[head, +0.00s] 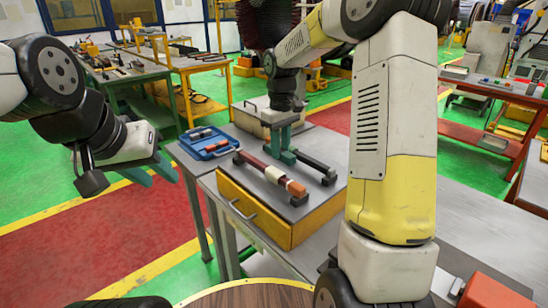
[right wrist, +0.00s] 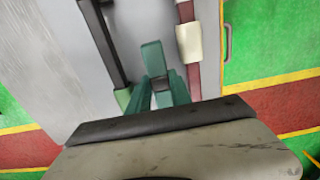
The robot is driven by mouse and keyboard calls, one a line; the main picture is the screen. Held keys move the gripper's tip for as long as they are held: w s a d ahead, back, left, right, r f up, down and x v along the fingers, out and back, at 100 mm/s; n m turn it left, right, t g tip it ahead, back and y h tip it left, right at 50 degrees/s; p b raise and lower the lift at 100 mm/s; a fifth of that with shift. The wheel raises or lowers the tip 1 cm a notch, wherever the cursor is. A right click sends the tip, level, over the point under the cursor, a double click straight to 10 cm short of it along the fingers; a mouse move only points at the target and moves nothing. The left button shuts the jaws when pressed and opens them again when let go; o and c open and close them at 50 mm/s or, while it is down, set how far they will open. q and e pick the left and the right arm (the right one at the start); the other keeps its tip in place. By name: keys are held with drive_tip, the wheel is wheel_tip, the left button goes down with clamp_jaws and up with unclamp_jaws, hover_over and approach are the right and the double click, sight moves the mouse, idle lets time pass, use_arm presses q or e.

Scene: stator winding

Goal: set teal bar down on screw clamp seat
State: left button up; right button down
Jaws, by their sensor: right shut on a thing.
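My right gripper (head: 284,151) is over the grey top of the yellow-fronted cabinet, between two rails. It is shut on a teal bar (right wrist: 152,58), seen beyond the green fingertips (right wrist: 163,88) in the right wrist view. In the head view, similar colours make bar and fingers hard to separate. I cannot tell whether the bar touches the surface. My left gripper (head: 151,173) is open and empty, out to the left.
A maroon bar with cream and orange sections (head: 272,174) lies left of my right gripper; a black rail (head: 315,164) lies right of it. A blue tray (head: 232,149) with orange pieces sits further left. An orange-red block (head: 495,293) lies at the lower right.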

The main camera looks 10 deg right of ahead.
drive_tip(key=shift+f, duration=2.6)
drive_tip(key=c, duration=1.5)
unclamp_jaws()
drive_tip(key=shift+f, duration=0.15)
drive_tip(key=shift+o, duration=0.2)
